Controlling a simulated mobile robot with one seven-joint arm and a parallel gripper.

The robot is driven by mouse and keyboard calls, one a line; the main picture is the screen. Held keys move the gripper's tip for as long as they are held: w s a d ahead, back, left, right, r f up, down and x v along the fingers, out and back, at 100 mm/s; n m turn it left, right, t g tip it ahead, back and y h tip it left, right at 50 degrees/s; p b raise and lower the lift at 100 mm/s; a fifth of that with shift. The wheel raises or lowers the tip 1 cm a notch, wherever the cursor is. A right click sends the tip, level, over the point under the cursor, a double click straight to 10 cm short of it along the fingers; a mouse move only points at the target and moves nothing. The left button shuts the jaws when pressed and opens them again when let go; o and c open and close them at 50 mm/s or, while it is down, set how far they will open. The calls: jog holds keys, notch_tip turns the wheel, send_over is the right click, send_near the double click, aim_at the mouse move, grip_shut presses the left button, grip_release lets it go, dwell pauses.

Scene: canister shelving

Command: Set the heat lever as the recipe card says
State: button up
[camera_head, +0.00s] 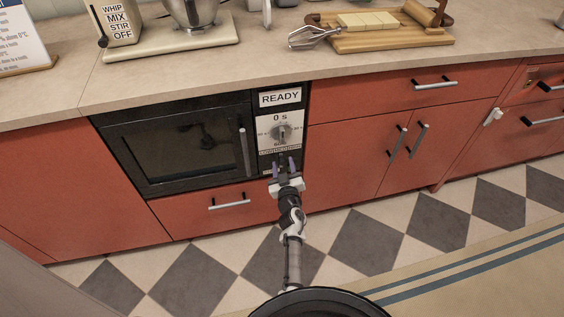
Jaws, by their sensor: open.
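The recipe card (22,38) stands at the upper left on the counter, cut off by the picture edge, and its small text is mostly unreadable. The black oven (180,145) is built in under the counter. No heat lever can be made out clearly; the gripper covers part of the lower panel. I cannot tell whether the fingers touch anything.
A mixer base (172,42) and a box marked WHIP, MIX, STIR, OFF (117,22) are on the counter. A wooden board (390,38) with pale blocks and a whisk (312,37) lie to the right. Red cabinets with bar handles flank the oven; the checkered floor is clear.

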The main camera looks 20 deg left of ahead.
jog(key=shift+c, duration=0.2)
grip_shut()
dwell(0.3)
jog(key=shift+s+a+f+n+t+y+b, duration=0.1)
jog(key=shift+s+a+f+n+y+b, duration=0.2)
jog(key=shift+n+b, duration=0.7)
jog(key=shift+s+a+n+t+h+b, duration=0.15)
jog(key=shift+a+n+b, duration=0.4)
jog(key=shift+n, duration=0.8)
jog(key=shift+s+a+f+n+t+y+b, duration=0.15)
jog(key=shift+s+a+n+y+b, duration=0.1)
jog(key=shift+n+b, duration=0.8)
jog(key=shift+n, duration=0.3)
jog(key=shift+o, duration=0.2)
grip_release()
